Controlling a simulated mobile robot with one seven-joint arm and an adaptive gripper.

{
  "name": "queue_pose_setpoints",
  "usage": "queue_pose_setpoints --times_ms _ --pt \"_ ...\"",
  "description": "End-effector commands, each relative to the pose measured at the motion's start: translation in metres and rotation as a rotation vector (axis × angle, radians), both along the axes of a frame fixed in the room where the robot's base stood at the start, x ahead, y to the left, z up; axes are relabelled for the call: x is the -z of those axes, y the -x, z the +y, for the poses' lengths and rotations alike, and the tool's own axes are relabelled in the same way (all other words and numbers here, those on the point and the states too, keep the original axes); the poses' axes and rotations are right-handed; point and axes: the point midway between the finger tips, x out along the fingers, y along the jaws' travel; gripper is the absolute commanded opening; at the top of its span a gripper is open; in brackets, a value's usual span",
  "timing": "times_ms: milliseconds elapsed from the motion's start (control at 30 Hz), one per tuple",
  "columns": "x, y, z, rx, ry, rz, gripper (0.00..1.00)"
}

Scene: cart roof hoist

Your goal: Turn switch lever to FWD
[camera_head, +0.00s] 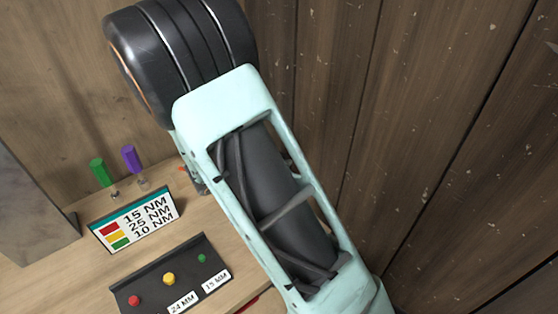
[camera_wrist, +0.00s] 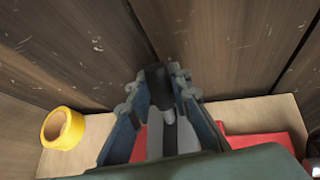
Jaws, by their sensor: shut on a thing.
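In the wrist view the switch lever (camera_wrist: 169,117) has a black grip on a pale metal shaft. My gripper (camera_wrist: 156,82) is shut on the black grip, with one finger on each side of it. Below the lever is a grey part between red surfaces, partly hidden by the fingers and gripper body. No FWD marking is readable, so the lever's setting cannot be told.
A yellow ring (camera_wrist: 63,129) stands left on the wooden bench. The head view shows a torque sign (camera_head: 137,219), green (camera_head: 100,171) and purple (camera_head: 130,158) handles, and a dark panel (camera_head: 150,290) with coloured knobs. Plank walls stand close behind and right.

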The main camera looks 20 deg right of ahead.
Motion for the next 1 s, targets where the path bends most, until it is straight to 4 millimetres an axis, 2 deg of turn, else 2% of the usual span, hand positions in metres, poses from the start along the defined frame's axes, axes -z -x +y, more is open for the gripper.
queue_pose_setpoints --times_ms 33,67,233,567,667,1000 --pt "0.000 0.000 0.000 0.000 0.000 0.000 0.00" --pt "0.000 0.000 0.000 0.000 0.000 0.000 0.20" --pt "0.000 0.000 0.000 0.000 0.000 0.000 0.37" --pt "-0.002 0.002 0.004 -0.001 0.000 0.000 0.37" --pt "-0.009 0.008 0.012 -0.003 -0.001 -0.001 0.37" --pt "-0.045 0.043 0.061 -0.004 -0.002 -0.002 0.37"
